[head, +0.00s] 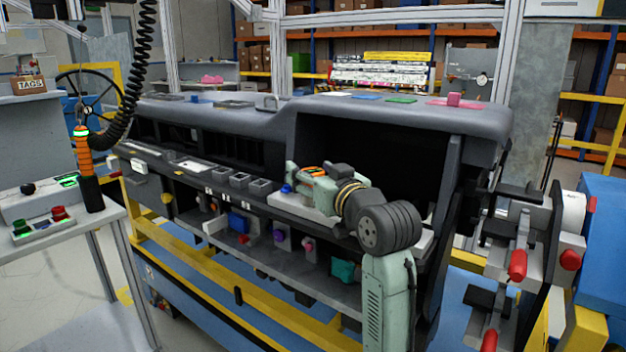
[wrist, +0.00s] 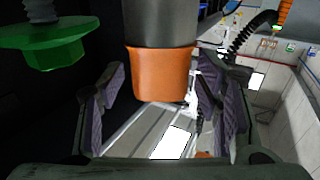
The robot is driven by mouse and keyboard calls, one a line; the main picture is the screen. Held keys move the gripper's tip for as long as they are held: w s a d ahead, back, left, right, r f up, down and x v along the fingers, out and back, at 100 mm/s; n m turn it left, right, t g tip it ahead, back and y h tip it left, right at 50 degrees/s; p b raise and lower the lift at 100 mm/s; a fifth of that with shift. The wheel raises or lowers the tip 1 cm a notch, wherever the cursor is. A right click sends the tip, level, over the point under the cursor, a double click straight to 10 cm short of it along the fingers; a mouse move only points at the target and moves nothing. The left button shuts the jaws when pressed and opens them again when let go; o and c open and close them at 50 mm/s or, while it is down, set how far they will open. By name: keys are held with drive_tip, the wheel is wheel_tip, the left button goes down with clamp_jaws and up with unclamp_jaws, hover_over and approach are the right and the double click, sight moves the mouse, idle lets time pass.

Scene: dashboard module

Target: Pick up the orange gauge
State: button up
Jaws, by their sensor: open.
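In the wrist view, the orange gauge (wrist: 160,78) is a short orange cylinder with a dark grey upper part. It sits between the two fingers of my gripper (wrist: 160,98). The fingers are spread, with a visible gap on each side of the orange part, so I am not gripping it. In the head view, my arm reaches over the front of the dashboard module (head: 205,115), and my fingers cannot be made out there. A small orange patch by my wrist is too small to identify.
A green knob-like part (wrist: 50,45) is close to my left finger in the wrist view. In the head view, a shelf along the module holds a blue block (head: 238,222) and a teal part (head: 343,271). A side table with buttons (head: 60,213) stands at left.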

drive_tip(key=shift+c, duration=0.3)
clamp_jaws()
idle(0.5)
